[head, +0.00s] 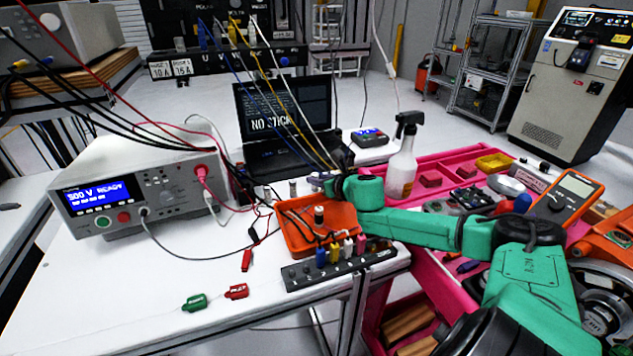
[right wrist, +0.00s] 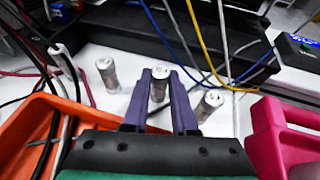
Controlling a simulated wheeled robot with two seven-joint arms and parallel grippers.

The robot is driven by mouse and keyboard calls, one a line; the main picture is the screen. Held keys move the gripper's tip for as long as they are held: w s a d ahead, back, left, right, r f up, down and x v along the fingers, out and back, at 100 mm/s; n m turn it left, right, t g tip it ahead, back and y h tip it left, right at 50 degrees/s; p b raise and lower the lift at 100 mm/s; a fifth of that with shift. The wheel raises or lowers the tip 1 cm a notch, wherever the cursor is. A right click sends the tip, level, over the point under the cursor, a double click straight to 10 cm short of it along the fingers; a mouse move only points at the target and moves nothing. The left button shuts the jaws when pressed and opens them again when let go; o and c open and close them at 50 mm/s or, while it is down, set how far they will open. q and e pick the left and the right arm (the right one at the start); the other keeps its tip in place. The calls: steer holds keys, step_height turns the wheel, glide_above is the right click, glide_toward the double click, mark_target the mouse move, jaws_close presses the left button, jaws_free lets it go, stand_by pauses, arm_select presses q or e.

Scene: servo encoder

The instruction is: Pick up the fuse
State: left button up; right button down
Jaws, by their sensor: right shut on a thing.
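My right gripper (head: 318,180) reaches in from the right over the white bench, just behind the orange tray. In the right wrist view its two purple fingers (right wrist: 160,90) are shut on a fuse (right wrist: 160,80), a small pale cylinder with a light cap, standing upright between them. A second fuse (right wrist: 106,74) stands to the left and a third (right wrist: 209,104) to the right, both apart from the fingers. In the head view one fuse (head: 292,187) shows left of the gripper; the held fuse is hard to make out there. My left gripper is not in view.
The orange tray (head: 285,232) holds a dark cylinder and leads. A black terminal strip (head: 300,277) lies in front. A laptop (head: 270,110) and spray bottle (head: 402,160) stand behind. Cables hang around the gripper. The bench front left is mostly clear.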

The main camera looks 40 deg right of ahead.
step_height(320, 180, up, 20)
steer(key=p, duration=0.7)
steer(key=shift+f, duration=0.2)
